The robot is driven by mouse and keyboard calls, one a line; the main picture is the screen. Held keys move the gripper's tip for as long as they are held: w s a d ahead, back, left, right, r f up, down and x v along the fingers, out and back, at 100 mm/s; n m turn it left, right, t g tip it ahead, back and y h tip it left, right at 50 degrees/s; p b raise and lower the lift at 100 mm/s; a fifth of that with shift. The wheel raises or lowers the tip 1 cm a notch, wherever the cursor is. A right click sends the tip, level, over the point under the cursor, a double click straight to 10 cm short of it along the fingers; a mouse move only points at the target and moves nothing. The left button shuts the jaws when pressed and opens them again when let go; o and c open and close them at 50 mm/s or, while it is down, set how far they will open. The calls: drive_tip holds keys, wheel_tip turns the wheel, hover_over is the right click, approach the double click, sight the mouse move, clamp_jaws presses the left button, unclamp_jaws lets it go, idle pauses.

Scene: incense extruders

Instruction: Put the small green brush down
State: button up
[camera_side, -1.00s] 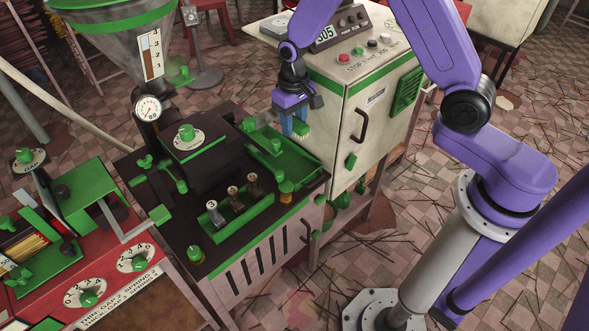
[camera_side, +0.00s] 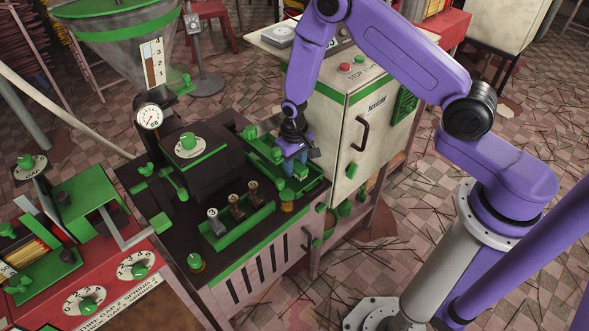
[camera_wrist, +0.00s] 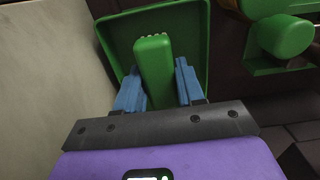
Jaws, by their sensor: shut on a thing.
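My gripper (camera_side: 294,163) is shut on the small green brush and holds it at the green tray (camera_side: 312,182) on the dark machine top. In the wrist view the brush (camera_wrist: 153,75) stands between my two blue fingers, with a row of pale bristle tips at its far end. The green tray (camera_wrist: 203,30) lies beyond and around the brush in that view, with its raised rim on the left, far and right sides. I cannot tell whether the brush touches the tray floor. In the side view my fingers hide most of the brush.
A green rack with several numbered pieces (camera_side: 237,214) stands in front of the tray. A green knob (camera_side: 188,142) sits on the raised block at left. The pale cabinet (camera_side: 335,135) stands close on the right. A green knob (camera_wrist: 285,35) shows at the wrist view's upper right.

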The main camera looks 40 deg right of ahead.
drive_tip(key=shift+f, duration=1.15)
drive_tip(key=shift+f, duration=0.1)
drive_tip(key=o, duration=1)
